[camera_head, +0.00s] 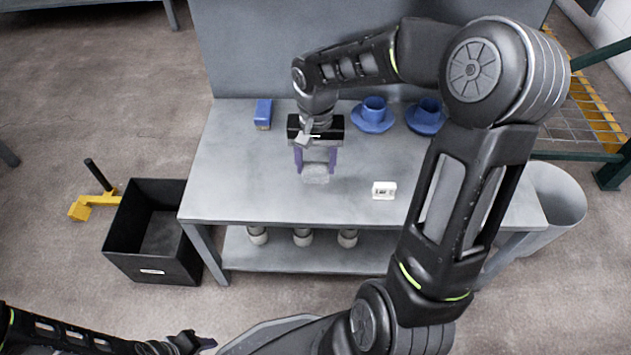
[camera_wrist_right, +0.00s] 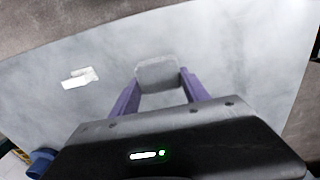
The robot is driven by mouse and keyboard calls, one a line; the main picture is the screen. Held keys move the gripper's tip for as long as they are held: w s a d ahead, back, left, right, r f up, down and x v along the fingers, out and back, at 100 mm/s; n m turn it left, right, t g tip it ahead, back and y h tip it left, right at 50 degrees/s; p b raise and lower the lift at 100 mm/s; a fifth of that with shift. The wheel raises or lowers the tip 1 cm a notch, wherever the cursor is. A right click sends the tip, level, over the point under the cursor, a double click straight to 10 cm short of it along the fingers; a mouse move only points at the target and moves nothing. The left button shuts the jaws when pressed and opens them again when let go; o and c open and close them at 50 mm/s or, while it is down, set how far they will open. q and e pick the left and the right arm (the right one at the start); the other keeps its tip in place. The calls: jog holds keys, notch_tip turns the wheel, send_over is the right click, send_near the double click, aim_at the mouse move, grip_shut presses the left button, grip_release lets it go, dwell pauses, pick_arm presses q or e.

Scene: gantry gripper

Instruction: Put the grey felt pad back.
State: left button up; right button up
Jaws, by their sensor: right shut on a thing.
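The grey felt pad (camera_head: 316,177) is a small, pale grey piece between the purple fingertips of my right gripper (camera_head: 316,165), above the middle of the grey table (camera_head: 235,170). In the right wrist view the pad (camera_wrist_right: 157,73) sits between the ends of the two purple fingers, and the right gripper (camera_wrist_right: 158,82) is shut on it. I cannot tell how far the pad is above the tabletop. My left gripper (camera_head: 203,343) is low at the bottom left, away from the table; whether its fingers are open is unclear.
A small white object (camera_head: 384,190) lies right of the pad. A black crate (camera_head: 152,235) stands on the floor left. The table's left part is clear.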

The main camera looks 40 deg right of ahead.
aim_at(316, 187)
jog(key=shift+f, duration=0.25)
notch_tip(316, 187, down, 5)
jog(key=shift+b, duration=1)
jog(key=o, duration=1.2)
jog(key=shift+r, duration=0.1)
notch_tip(316, 187, up, 12)
jog(key=p, duration=0.4)
